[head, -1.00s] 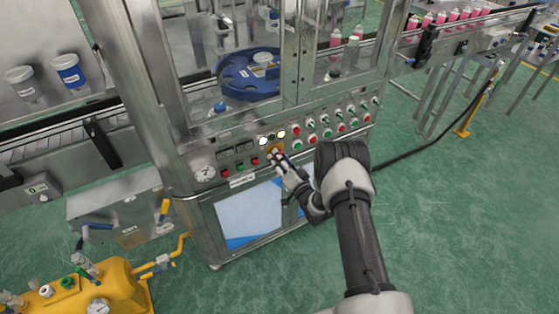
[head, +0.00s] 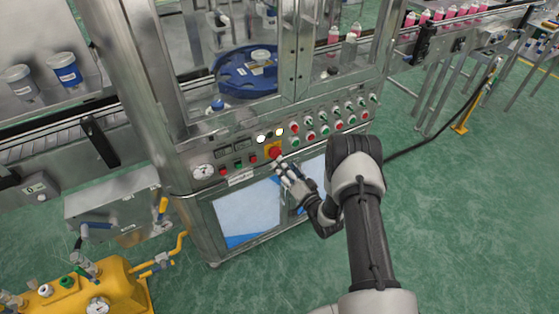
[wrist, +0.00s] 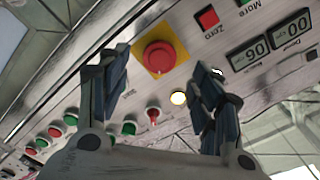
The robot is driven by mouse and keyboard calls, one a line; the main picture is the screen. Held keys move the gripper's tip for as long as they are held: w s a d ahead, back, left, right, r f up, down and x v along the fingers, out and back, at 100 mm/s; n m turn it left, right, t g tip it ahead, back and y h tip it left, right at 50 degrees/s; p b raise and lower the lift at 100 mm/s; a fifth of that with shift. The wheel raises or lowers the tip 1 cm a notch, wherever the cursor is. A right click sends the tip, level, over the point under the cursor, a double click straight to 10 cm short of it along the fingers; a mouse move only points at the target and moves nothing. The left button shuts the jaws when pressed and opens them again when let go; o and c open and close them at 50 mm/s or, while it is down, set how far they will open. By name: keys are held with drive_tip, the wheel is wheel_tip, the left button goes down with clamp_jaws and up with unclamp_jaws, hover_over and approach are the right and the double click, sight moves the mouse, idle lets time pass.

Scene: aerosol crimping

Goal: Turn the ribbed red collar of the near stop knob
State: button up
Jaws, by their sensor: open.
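The near stop knob (head: 274,151) is a red knob on a yellow square plate on the machine's front control panel. In the wrist view the red knob (wrist: 158,57) shows its round face and collar, in the gap between my fingers and beyond their tips. The ribs on the collar are too small to make out. My gripper (wrist: 161,68) is open and empty, with one finger on either side of the gap. In the head view my gripper (head: 282,170) is just below and in front of the knob, seemingly apart from it.
Several red and green buttons (head: 325,125) are to the right, and a gauge (head: 203,171) and displays to the left. A yellow tank (head: 95,285) stands at lower left. The green floor at right is open.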

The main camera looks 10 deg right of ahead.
drive_tip(key=v, duration=0.6)
idle(0.3)
